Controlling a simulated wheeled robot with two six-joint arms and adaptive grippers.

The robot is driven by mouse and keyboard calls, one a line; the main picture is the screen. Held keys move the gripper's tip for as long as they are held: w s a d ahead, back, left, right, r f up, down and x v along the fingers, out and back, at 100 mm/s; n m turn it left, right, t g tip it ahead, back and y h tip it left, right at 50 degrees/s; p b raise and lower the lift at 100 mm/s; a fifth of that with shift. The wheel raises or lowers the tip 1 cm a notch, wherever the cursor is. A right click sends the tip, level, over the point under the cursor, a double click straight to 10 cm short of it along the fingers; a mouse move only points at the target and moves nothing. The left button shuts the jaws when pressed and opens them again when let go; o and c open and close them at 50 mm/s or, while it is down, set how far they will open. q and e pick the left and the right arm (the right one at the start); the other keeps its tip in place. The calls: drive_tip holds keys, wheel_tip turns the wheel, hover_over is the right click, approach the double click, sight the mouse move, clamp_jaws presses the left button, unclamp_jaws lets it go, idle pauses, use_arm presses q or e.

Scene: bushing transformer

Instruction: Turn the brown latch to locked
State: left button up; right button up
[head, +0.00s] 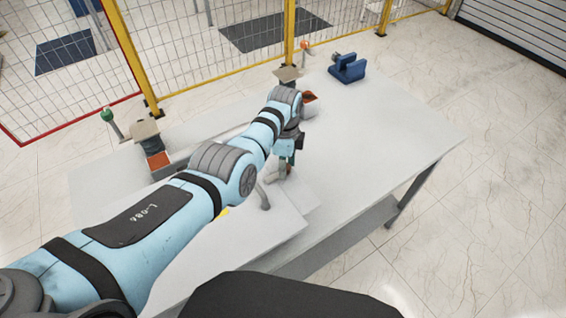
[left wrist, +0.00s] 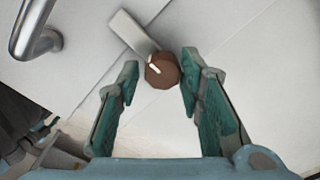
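The brown latch (left wrist: 163,72) shows in the left wrist view as a round brown knob with a short white mark on its face. A flat grey bar (left wrist: 134,33) runs from it toward the upper left. My left gripper (left wrist: 160,64) is open. Its green-padded fingers stand on either side of the knob, with the right finger closer; I cannot tell whether either touches it. In the head view the left gripper (head: 287,168) is low over the pale cabinet panel, and the arm and fingers mostly hide the latch. My right gripper is not in view.
A curved metal handle (left wrist: 38,32) is left of the latch, also visible in the head view (head: 262,196). A green-topped post (head: 110,120), an orange-red block (head: 158,161) and a blue part (head: 347,69) stand around. The panel's right side is clear.

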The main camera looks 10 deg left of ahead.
use_arm(q)
drive_tip(key=shift+o, duration=1)
drive_tip(key=shift+w+d, duration=0.1)
drive_tip(key=shift+w, duration=0.05)
wheel_tip(320, 180, up, 12)
